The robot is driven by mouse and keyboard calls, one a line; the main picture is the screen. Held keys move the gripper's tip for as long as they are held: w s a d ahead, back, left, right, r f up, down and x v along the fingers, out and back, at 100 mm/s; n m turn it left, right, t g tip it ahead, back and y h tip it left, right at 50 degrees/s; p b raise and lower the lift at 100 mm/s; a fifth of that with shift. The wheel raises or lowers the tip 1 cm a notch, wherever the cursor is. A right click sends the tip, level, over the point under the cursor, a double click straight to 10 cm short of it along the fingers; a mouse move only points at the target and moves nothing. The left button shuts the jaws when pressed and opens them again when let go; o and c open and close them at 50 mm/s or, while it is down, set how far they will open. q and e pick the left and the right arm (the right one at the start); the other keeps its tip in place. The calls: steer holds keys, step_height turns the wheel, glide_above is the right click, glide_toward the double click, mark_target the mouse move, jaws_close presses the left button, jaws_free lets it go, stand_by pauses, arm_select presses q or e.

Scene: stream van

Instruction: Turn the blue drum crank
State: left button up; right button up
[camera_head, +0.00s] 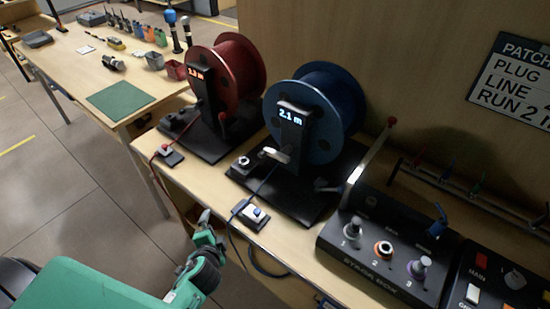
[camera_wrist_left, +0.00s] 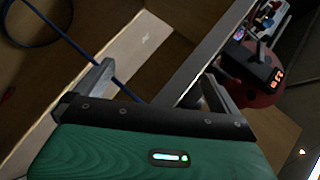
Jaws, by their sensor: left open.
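The blue drum (camera_head: 330,85) stands upright on a black base (camera_head: 318,200) on the bench, with a display post in front reading 2.1 m. A pale short bar (camera_head: 273,154) sits low on the front of the drum's stand. My left gripper (camera_head: 207,217) is open and empty, in front of the bench edge and apart from the drum. Its two spread fingers show in the left wrist view (camera_wrist_left: 160,77). My right gripper is not visible.
The red drum (camera_head: 230,75) stands left of the blue one. A black control box with knobs (camera_head: 385,248) is at the right. A blue cable (camera_head: 240,208) runs over the bench edge and crosses the wrist view. A small switch box (camera_head: 251,215) sits near the edge.

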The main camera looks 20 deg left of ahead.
arm_select(q)
steer(key=w+r+m+t+y, duration=0.1)
steer(key=w+r+m+t, duration=0.15)
steer(key=r, duration=0.75)
steer(key=w+r+m+t, duration=0.1)
steer(key=r+m+t, duration=0.3)
steer(key=r, duration=0.6)
steer(key=m+g+h, duration=0.1)
steer(key=m+h, duration=1.1)
steer(key=m, duration=1)
glide_toward(274, 157)
steer(key=p+x, duration=0.1)
steer(key=x, duration=0.8)
steer(key=shift+w+d+p, duration=0.25)
steer(key=shift+w+p, duration=0.05)
steer(key=shift+w, duration=0.25)
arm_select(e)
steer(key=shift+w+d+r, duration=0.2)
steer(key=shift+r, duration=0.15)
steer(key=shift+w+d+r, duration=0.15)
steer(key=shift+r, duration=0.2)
arm_select(q)
steer(key=shift+c, duration=0.2)
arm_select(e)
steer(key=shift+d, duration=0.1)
